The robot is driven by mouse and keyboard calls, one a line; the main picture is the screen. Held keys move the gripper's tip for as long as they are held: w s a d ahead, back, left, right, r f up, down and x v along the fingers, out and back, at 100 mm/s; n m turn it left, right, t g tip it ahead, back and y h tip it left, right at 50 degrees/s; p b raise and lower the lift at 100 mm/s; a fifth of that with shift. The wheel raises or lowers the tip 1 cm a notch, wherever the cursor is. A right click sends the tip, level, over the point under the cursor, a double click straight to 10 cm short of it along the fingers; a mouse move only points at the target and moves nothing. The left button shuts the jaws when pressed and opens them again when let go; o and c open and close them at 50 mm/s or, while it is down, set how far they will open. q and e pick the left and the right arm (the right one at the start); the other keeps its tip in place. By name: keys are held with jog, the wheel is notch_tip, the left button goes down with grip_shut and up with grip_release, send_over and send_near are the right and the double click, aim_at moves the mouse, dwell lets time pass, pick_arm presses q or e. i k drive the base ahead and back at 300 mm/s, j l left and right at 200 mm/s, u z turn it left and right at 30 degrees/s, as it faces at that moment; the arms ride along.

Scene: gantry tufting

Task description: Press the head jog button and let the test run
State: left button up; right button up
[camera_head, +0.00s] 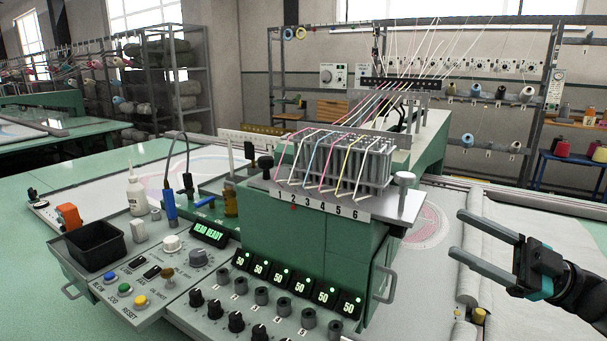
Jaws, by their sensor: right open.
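The control panel (150,262) of the tufting head lies at the lower left. Along its front edge sit a blue button (109,276), a green button (124,289) and a yellow button (141,300). The small labels beside them seem to include JOG near the green one and RESET near the yellow one. A green-lit display (208,233) reads HEAD READY. The green tufting head (310,240) carries threads numbered from 1 to 6. My right gripper (459,234) is open and empty at the far right, well away from the buttons. My left gripper is out of view.
A black bin (95,246), a white bottle (136,193) and an orange item (69,216) stand around the panel's left. Several knobs and lit displays reading 50 (283,278) line the head's front. The head stands between my right gripper and the buttons.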

aim_at(124, 287)
jog(key=k+j, duration=0.2)
jog(key=j, duration=0.2)
jog(key=k+j, duration=0.2)
jog(key=j, duration=0.2)
jog(key=k+j, duration=0.2)
jog(key=j, duration=0.2)
jog(key=k+j, duration=0.2)
jog(key=j, duration=0.25)
jog(key=k+j, duration=0.2)
jog(key=j, duration=0.2)
